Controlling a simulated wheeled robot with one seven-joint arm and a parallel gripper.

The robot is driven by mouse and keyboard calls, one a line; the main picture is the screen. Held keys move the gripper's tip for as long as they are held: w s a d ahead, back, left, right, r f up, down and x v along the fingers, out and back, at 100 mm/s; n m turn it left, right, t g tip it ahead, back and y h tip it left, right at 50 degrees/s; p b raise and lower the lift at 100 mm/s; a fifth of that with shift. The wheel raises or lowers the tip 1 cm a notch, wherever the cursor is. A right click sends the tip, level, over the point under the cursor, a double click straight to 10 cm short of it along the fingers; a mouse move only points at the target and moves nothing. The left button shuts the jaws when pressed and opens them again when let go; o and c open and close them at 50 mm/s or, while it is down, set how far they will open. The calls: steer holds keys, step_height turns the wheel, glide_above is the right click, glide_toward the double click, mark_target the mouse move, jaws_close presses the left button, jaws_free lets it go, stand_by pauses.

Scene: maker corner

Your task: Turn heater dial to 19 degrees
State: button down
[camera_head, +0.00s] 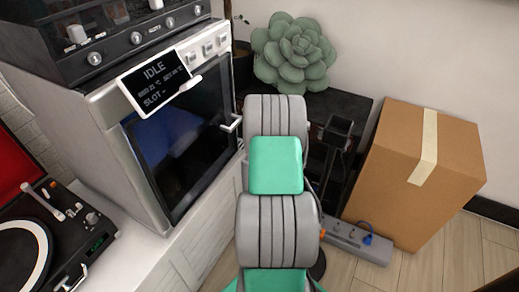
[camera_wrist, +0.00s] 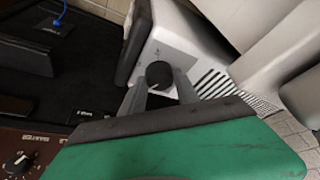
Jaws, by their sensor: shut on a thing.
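The heater dial (camera_wrist: 159,72) is a small round black knob on the pale face of the heater (camera_wrist: 180,36), seen in the wrist view. My gripper (camera_wrist: 161,88) has its two grey fingers on either side of the knob, shut on it. The dial's pointer and any degree marks are too small to read. In the head view my own green and grey arm hides the gripper, the dial and most likely the heater.
A brown panel with a knob (camera_wrist: 18,163) lies at lower left in the wrist view. In the head view, an oven (camera_head: 165,140) stands left, with a turntable (camera_head: 45,235) before it. A cardboard box (camera_head: 415,175) and power strip (camera_head: 355,242) are right. A succulent (camera_head: 293,55) stands behind.

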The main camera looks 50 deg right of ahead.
stand_by(0.4)
steer(key=c, duration=0.9)
jaws_free()
steer(key=p+v, duration=0.3)
steer(key=v, duration=0.4)
steer(key=shift+s+a+r, duration=0.15)
steer(key=shift+a+r, duration=0.05)
steer(key=shift+r, duration=0.15)
